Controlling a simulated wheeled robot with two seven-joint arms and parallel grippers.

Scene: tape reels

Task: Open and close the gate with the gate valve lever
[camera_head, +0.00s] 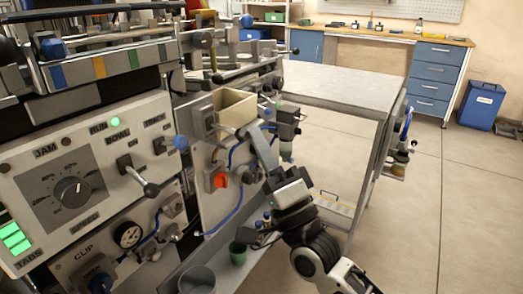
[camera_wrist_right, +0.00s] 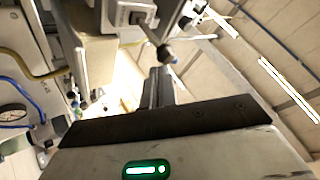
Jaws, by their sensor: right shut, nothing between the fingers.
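A grey valve-like block with a short lever ending in a dark ball knob (camera_wrist_right: 168,53) shows in the right wrist view, just beyond my fingertips. In the head view a grey block (camera_head: 288,122) sits right of the cream hopper (camera_head: 236,108); I cannot tell for sure that it is the gate valve. My right gripper (camera_head: 262,148) is shut and empty, reaching up beside the hopper and close to that block. Its narrow fingers (camera_wrist_right: 160,86) also show in the wrist view, with the knob a little apart from or near them. The gate itself is not clearly visible. My left gripper is not in view.
A control panel (camera_head: 85,185) with a dial and a ball-ended lever (camera_head: 150,189) stands at left. A red switch (camera_head: 220,180) and blue hose (camera_head: 238,200) are left of my wrist.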

